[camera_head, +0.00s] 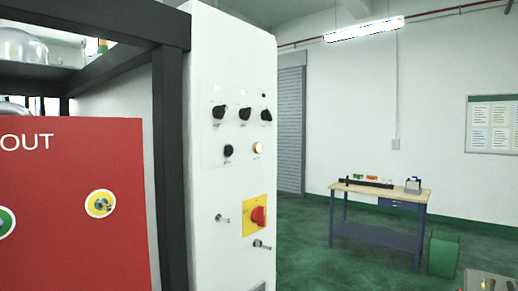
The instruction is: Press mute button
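A tall white control cabinet (210,184) stands in the middle of the view. Its panel has a row of black rotary knobs (244,113) at the top. Below them are a round black control (228,150) and a round pale button with a yellowish rim (257,147). The labels are too small to read, so I cannot tell which control is the mute button. A small dark dot (264,95) sits above the right knob. Lower down is a red rotary switch on a yellow plate (245,208). My gripper is not in view.
Metal latches (222,218) stick out of the cabinet. A red board marked "OUT" (80,170) and a dark frame (168,150) stand on the left. A workbench (375,196) and a green bin (443,254) stand at the right back. Green floor (305,250) is clear between.

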